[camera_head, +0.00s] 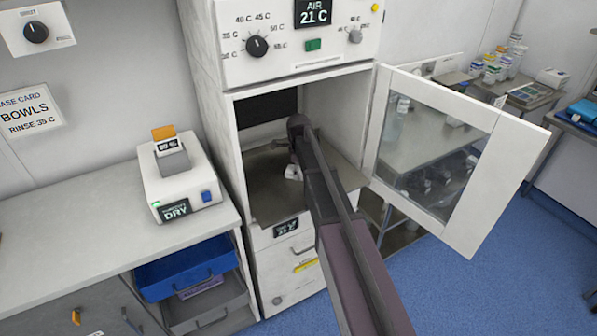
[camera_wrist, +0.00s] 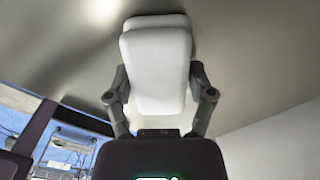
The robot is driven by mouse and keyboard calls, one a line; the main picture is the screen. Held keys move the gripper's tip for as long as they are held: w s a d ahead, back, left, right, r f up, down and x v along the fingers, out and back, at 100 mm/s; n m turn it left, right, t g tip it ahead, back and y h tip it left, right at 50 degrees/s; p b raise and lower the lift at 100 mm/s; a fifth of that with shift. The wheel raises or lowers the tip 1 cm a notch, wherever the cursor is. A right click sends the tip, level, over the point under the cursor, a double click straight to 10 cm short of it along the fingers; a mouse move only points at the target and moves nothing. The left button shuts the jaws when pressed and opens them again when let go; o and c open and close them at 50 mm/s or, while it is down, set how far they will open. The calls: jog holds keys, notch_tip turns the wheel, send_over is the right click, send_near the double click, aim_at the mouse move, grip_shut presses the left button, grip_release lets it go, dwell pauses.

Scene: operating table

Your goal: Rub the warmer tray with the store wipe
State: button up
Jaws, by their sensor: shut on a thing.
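The warmer tray (camera_head: 268,200) is a dull metal plate in the open bay of the white warmer cabinet, reaching out past its front. My gripper (camera_wrist: 158,82) is shut on the store wipe (camera_wrist: 155,50), a white folded pad held between both fingers. In the head view the wipe (camera_head: 292,172) shows as a small white patch over the tray, and my arm hides part of the tray. In the wrist view a grey metal surface lies close behind the wipe. I cannot tell for certain whether the wipe touches the tray.
The warmer's glass door (camera_head: 450,150) stands open to the right of my arm. The cabinet's side walls bound the bay. A white device marked DRY (camera_head: 178,178) stands on the left counter (camera_head: 70,235). A blue bin (camera_head: 185,268) sits below it.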

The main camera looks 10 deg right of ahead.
jog(key=shift+w+a, duration=0.3)
jog(key=shift+w, duration=0.7)
jog(key=shift+w+a, duration=0.3)
jog(key=shift+w, duration=0.65)
jog(key=shift+r, duration=0.15)
jog(key=shift+r+p, duration=2.9)
jog(key=shift+p, duration=0.2)
jog(key=shift+r, duration=0.1)
jog(key=shift+r+p, duration=1.45)
jog(key=shift+p, duration=0.1)
jog(key=shift+f, duration=0.2)
